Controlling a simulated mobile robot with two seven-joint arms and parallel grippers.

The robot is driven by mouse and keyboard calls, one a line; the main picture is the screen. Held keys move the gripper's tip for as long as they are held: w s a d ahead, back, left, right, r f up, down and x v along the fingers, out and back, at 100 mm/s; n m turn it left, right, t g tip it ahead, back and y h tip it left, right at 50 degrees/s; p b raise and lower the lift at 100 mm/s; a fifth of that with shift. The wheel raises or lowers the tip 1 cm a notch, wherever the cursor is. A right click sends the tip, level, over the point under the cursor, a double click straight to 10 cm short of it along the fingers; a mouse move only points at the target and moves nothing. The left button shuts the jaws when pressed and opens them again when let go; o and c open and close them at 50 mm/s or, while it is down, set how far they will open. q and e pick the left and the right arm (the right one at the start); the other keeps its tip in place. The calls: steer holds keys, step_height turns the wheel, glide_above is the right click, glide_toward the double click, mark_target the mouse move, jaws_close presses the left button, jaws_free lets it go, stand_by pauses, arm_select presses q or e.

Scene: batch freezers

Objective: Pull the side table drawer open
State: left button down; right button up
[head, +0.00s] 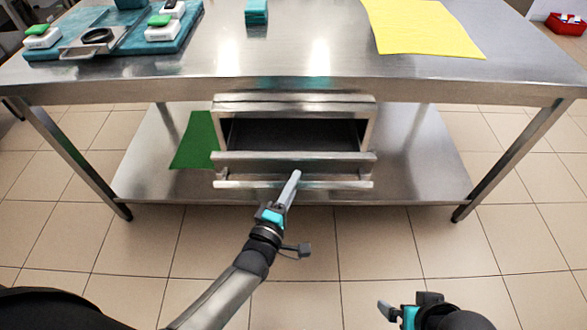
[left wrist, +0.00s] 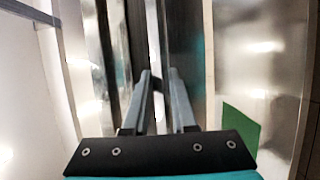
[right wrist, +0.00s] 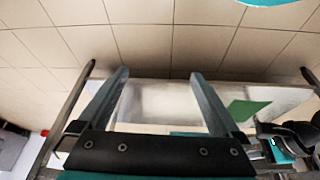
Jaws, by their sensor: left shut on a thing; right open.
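The steel side table drawer (head: 294,162) hangs under the table top and is pulled partly out, its dark inside showing behind the front. A long bar handle (head: 235,185) runs along its front. My left gripper (head: 294,176) is shut on this handle near its middle. In the left wrist view the fingers (left wrist: 160,78) close around the handle bar (left wrist: 153,35). My right gripper (head: 390,309) is low at the front right, apart from the drawer. In the right wrist view its fingers (right wrist: 158,78) are apart with nothing between them.
The steel table (head: 300,88) carries a yellow cloth (head: 420,28), a teal block (head: 256,12) and a blue tray (head: 185,35) with white, green-topped items. A green sheet (head: 197,142) lies on the lower shelf (head: 150,170). The tiled floor in front is clear.

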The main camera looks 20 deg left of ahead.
arm_select(q)
steer(key=s+d+p, duration=0.1)
steer(key=s+d, duration=0.1)
steer(key=s, duration=0.6)
steer(key=s+d+p, duration=0.2)
steer(key=s, duration=0.6)
steer(key=shift+d, duration=0.25)
arm_select(e)
step_height(320, 180, down, 8)
steer(key=s+g, duration=0.1)
steer(key=s, duration=0.1)
steer(key=shift+s+d+r, duration=0.2)
arm_select(q)
steer(key=c, duration=0.7)
jaws_free()
steer(key=shift+w, duration=0.1)
arm_select(e)
steer(key=shift+s, duration=0.1)
